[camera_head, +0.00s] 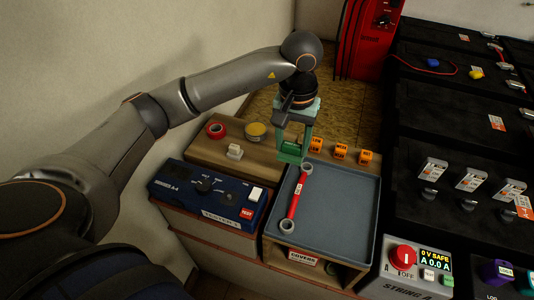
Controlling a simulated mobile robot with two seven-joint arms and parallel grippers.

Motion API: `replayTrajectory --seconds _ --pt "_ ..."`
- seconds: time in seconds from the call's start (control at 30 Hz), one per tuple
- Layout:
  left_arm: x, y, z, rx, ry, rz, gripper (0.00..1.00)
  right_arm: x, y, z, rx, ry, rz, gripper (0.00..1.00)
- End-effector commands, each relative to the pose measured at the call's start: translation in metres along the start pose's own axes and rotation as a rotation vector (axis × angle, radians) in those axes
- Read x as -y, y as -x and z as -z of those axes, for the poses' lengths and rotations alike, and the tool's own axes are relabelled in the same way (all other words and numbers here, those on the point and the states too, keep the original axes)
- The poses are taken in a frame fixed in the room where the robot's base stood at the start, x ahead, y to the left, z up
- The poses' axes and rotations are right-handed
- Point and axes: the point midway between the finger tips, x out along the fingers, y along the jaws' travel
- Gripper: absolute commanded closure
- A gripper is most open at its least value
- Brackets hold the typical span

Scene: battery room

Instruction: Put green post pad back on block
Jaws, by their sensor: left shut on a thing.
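My left gripper (291,148) reaches in from the left and points down above the back edge of the grey tray. It is shut on a small green piece (291,147), which looks like the green post pad; the fingers partly hide it. Black battery blocks (438,165) stand in rows at the right, with metal posts and white-and-orange labels on top. I cannot tell which block the pad belongs to. My right gripper is not in view.
The grey tray (335,215) holds a red-handled wrench (297,200). A wooden shelf behind carries red tape (216,130), a yellow tin (256,131), a small white block (235,151) and orange tags (341,152). A blue meter (207,191) stands left, a grey control box (405,275) at front right.

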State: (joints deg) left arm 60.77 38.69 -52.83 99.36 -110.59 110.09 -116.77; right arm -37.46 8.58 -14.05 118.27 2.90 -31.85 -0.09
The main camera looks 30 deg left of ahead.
Motion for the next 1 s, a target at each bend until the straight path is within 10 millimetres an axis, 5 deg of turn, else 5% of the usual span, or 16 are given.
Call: replayTrajectory --seconds 0.17,0.4,1.0 --pt "0.040 -0.022 0.023 0.002 0.007 0.001 0.96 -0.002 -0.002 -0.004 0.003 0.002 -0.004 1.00" --pt "0.065 -0.062 0.038 0.001 0.000 0.001 0.96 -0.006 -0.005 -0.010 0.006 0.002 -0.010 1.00" --pt "0.077 -0.109 0.046 -0.002 -0.002 0.000 0.96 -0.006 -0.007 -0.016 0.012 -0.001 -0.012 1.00"
